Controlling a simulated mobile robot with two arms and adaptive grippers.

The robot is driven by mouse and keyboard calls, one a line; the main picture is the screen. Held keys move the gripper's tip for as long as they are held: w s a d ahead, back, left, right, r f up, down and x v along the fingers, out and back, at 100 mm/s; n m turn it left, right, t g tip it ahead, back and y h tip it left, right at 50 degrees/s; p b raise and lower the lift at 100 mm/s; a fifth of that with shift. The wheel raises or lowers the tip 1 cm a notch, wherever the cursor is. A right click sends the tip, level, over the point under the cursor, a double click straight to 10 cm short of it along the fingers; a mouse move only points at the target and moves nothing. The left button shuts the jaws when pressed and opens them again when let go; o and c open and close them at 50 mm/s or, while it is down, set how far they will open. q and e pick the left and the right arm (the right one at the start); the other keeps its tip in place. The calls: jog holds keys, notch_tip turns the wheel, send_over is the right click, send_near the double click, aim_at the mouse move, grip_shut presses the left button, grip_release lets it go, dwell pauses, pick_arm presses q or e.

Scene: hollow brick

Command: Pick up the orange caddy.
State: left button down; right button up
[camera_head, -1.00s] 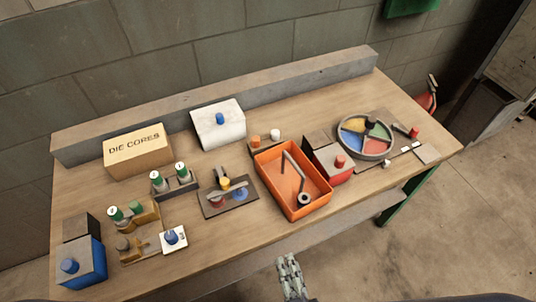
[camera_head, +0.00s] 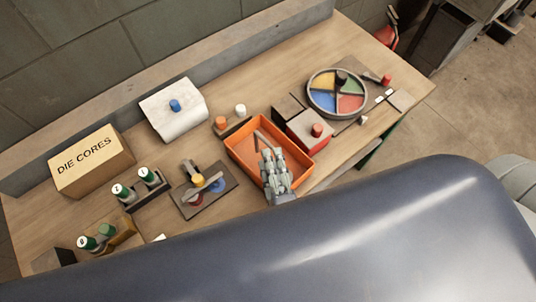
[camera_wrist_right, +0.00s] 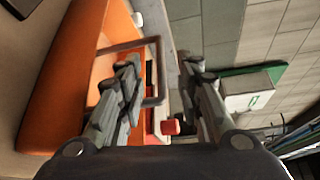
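The orange caddy (camera_head: 242,147) is an open tray with a grey bar handle, standing on the workbench in the head view. My right gripper (camera_head: 268,154) is over its near right part and hides much of the handle. In the right wrist view, the caddy's orange wall (camera_wrist_right: 62,75) fills the left side. There the right gripper (camera_wrist_right: 158,68) is open, and part of the grey handle (camera_wrist_right: 155,82) shows between its fingers. One finger overlaps the handle in the picture; I cannot tell whether they touch. My left gripper is not in view.
A red box (camera_head: 308,132) stands close to the caddy's right, with a round colored dial (camera_head: 338,92) beyond. A dark plate with levers (camera_head: 205,190) lies to its left.

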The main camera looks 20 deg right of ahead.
aim_at(268, 142)
jog(key=w, duration=0.2)
jog(key=w+p, duration=0.1)
jog(key=w, duration=0.1)
jog(key=w+d+p, duration=0.1)
jog(key=shift+w+f, duration=0.2)
jog(key=shift+w, duration=0.2)
jog(key=shift+w+f, duration=0.1)
jog(key=shift+w, duration=0.15)
grip_shut()
